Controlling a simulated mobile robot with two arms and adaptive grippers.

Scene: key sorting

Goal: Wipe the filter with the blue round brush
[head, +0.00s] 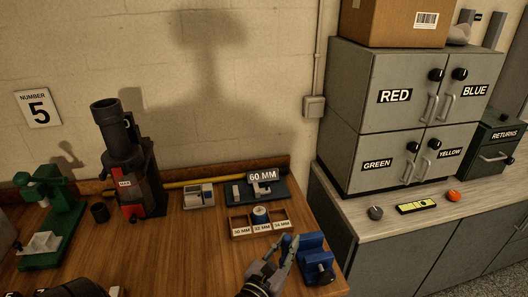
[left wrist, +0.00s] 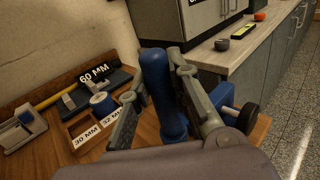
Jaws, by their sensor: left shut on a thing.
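My left gripper (head: 285,256) is at the front right of the wooden table, beside a blue clamp-like block (head: 316,262) with a dark knob. In the left wrist view its two grey fingers (left wrist: 160,100) are closed around an upright blue rounded handle (left wrist: 160,85). I take this to be the blue round brush; its bristles cannot be made out. The blue block also shows behind the right finger in the left wrist view (left wrist: 222,96). No part is clearly recognisable as the filter. My right gripper is not in view.
A wooden tray (head: 238,221) labelled in millimetres holds a blue round piece (head: 260,214). Behind it are a 60 MM gauge (head: 240,193) and a small grey device (head: 198,196). A dark press (head: 130,165) and green stand (head: 50,215) are left. Grey cabinets (head: 375,140) stand right.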

